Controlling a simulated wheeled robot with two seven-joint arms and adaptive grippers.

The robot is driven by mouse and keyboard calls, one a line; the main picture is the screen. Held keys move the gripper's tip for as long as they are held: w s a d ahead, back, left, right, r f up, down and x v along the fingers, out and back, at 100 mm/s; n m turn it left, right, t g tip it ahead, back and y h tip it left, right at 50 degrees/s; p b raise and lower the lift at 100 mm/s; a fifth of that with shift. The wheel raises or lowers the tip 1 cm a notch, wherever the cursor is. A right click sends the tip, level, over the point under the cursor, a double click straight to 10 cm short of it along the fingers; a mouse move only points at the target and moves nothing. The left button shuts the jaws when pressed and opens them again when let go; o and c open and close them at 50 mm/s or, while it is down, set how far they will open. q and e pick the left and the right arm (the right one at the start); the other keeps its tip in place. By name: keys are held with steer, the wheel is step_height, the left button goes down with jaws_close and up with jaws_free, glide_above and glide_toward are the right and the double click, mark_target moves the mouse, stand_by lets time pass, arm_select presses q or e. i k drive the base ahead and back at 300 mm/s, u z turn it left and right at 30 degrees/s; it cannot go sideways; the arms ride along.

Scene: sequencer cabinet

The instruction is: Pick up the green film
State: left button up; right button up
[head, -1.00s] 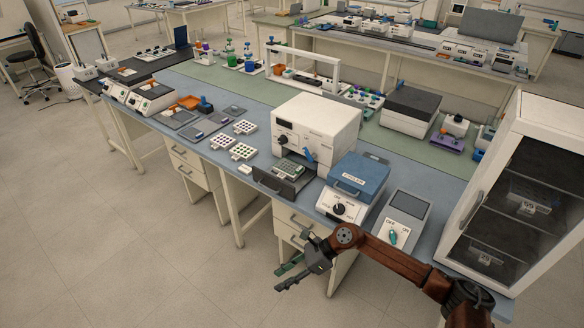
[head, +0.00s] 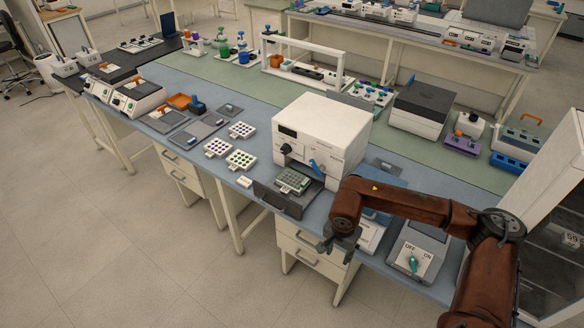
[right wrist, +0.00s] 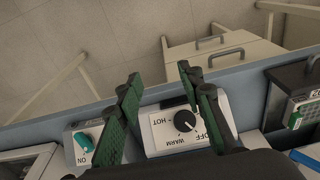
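A gridded plate with a greenish top (head: 293,180) sits in the pulled-out dark drawer (head: 270,195) of the white box-shaped machine (head: 325,125). I cannot tell a separate green film from the plate. A green-edged part of the plate also shows at the right edge of the right wrist view (right wrist: 300,112). My right gripper (head: 338,246) hangs in front of the bench edge, right of and nearer than the drawer. In the right wrist view its green-padded fingers (right wrist: 160,82) are apart with nothing between them, over the heater's dial panel. My left gripper is not in view.
The heater with a HOT/WARM dial (right wrist: 185,121) lies behind the gripper, partly hidden by my arm. An OFF/ON switch box (head: 415,258) stands to its right. A glass-fronted cabinet (head: 535,215) bounds the right side. Several small plates (head: 240,160) lie left of the drawer.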

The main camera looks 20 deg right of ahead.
mark_target(294, 180)
steer(key=i, duration=1.3)
